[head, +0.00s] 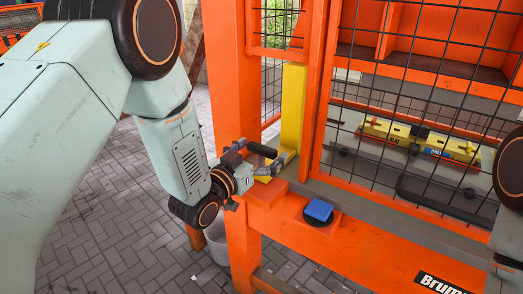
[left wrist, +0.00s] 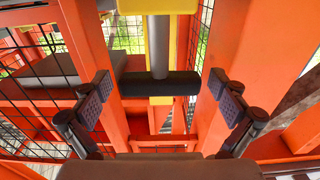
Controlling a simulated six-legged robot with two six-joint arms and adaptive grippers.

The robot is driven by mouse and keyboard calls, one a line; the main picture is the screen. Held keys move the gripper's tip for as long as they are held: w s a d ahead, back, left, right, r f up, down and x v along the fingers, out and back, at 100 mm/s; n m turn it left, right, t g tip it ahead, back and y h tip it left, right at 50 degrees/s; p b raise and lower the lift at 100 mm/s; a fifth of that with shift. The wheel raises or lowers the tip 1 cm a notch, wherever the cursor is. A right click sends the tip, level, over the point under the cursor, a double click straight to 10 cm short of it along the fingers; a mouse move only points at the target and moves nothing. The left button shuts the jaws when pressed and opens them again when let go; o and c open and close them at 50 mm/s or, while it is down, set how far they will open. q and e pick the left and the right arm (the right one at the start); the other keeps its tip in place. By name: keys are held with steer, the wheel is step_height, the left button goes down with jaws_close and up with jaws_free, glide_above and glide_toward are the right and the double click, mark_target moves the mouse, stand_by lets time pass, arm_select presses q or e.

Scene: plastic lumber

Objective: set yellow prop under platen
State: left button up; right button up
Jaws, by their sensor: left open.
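The yellow prop (head: 293,105) stands upright beside the orange frame in the head view. In the left wrist view its yellow part (left wrist: 158,6) is at the top middle, with a grey rod and a dark crossbar (left wrist: 158,84) below it. My left gripper (head: 275,160) is at the prop's lower end in the head view. In the left wrist view its open fingers (left wrist: 162,100) stand left and right of the crossbar, with a gap on each side. I cannot tell for sure which part is the platen. My right gripper is out of view; only part of my right arm shows.
An orange post (head: 232,85) stands close beside my left gripper. Black wire mesh (head: 430,80) covers the machine's front. A yellow bar (head: 400,137) lies behind the mesh. Open paving (head: 110,220) is at left.

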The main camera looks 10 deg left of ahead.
arm_select(q)
steer(key=v, duration=1.2)
steer(key=shift+r, duration=0.1)
